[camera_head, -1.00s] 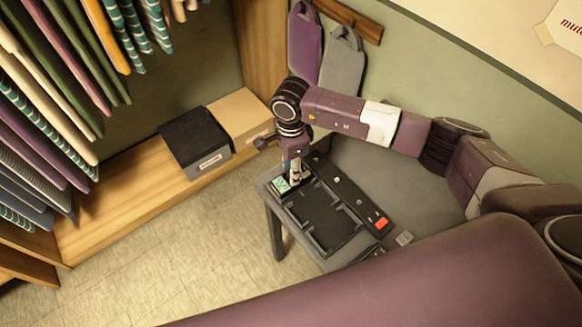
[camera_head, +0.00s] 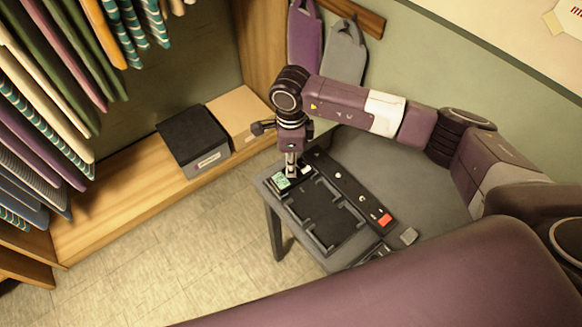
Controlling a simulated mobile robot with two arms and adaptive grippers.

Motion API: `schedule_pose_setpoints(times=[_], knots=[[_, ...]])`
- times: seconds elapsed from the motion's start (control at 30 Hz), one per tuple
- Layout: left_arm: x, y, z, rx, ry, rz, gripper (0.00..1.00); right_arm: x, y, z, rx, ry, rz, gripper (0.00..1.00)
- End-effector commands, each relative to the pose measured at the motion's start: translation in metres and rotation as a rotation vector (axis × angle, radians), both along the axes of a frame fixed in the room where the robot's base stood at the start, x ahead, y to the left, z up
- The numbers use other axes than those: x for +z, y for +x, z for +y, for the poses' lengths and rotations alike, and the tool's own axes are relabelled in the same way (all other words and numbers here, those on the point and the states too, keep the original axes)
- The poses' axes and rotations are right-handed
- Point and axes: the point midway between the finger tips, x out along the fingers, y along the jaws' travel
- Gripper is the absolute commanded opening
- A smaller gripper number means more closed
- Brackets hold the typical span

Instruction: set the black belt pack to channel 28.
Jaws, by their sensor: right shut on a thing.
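A black tray-like unit (camera_head: 335,243) lies on a small grey table. At its far left corner is a small part with a pale green face (camera_head: 281,181), perhaps the display of the belt pack; no number on it can be read. My right gripper (camera_head: 292,172) points down at this corner, right beside the green face. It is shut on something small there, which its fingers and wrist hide. My left gripper is not in view.
A black strip (camera_head: 352,190) with several knobs and a red patch (camera_head: 385,220) runs along the unit's right side. A small grey block (camera_head: 409,236) lies at its near end. A black box (camera_head: 193,140) and a tan box (camera_head: 238,113) stand on the wooden bench. Clothes hang at left.

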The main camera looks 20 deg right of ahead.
Motion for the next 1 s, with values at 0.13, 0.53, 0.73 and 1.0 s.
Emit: schedule_pose_setpoints(times=[0.13, 0.53, 0.73, 1.0], knots=[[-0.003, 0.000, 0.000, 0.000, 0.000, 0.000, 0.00, 0.000, 0.000, -0.001, -0.029, -0.001, 0.000, 0.00], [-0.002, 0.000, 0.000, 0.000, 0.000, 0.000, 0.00, 0.000, 0.000, 0.000, -0.027, -0.001, 0.000, 0.34], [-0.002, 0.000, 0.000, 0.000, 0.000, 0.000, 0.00, 0.000, 0.000, 0.000, -0.027, -0.001, 0.000, 0.34], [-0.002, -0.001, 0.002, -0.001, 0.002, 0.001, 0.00, 0.021, 0.001, 0.000, -0.026, 0.000, -0.003, 0.34]])
